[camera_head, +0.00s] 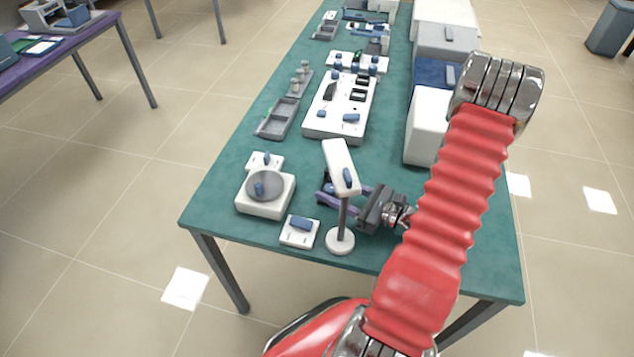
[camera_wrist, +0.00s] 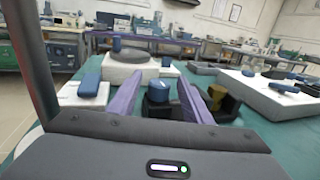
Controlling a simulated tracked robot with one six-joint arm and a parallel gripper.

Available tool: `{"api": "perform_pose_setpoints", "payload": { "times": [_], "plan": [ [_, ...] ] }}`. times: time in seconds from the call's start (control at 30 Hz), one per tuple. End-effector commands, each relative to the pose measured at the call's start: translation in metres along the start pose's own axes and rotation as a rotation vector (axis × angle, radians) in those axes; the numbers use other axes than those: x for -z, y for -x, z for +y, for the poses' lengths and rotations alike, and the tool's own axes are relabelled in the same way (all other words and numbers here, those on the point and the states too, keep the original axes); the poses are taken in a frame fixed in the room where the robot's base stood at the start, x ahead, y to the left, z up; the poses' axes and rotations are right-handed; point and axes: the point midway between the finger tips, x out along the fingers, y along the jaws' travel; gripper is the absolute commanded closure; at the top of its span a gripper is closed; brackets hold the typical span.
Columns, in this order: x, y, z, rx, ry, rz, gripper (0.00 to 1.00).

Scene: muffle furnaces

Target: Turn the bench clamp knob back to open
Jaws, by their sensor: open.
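What looks like the bench clamp (camera_wrist: 160,109) is a low black body on the green bench, with a blue knob (camera_wrist: 165,91) on it. A brown block (camera_wrist: 217,93) sits in a black holder to its right. My gripper (camera_wrist: 160,78) is open, its two purple fingers apart on either side of the blue knob in the wrist view. I cannot tell whether they touch it. In the camera_head view my gripper (camera_head: 323,191) is low over the front of the bench. The knob (camera_head: 329,185) there is mostly hidden behind a white post-mounted panel.
The white panel (camera_head: 341,165) on its post stands close beside my gripper. A white box with a grey disc (camera_head: 265,187) and a small switch plate (camera_head: 300,231) are to the left. A white control panel (camera_head: 340,106) lies behind. Tall white boxes (camera_head: 429,125) line the right edge.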

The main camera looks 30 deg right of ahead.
Motion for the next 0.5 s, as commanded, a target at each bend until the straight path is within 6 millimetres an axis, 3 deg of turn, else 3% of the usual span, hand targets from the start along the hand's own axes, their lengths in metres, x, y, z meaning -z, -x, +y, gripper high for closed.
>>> {"api": "perform_pose_setpoints", "payload": {
  "times": [0.3, 0.5],
  "plan": [
    [0.000, -0.036, 0.002, -0.004, 0.000, 0.000, 0.55],
    [0.000, -0.048, 0.001, -0.002, -0.001, 0.000, 0.55]
  ]
}}
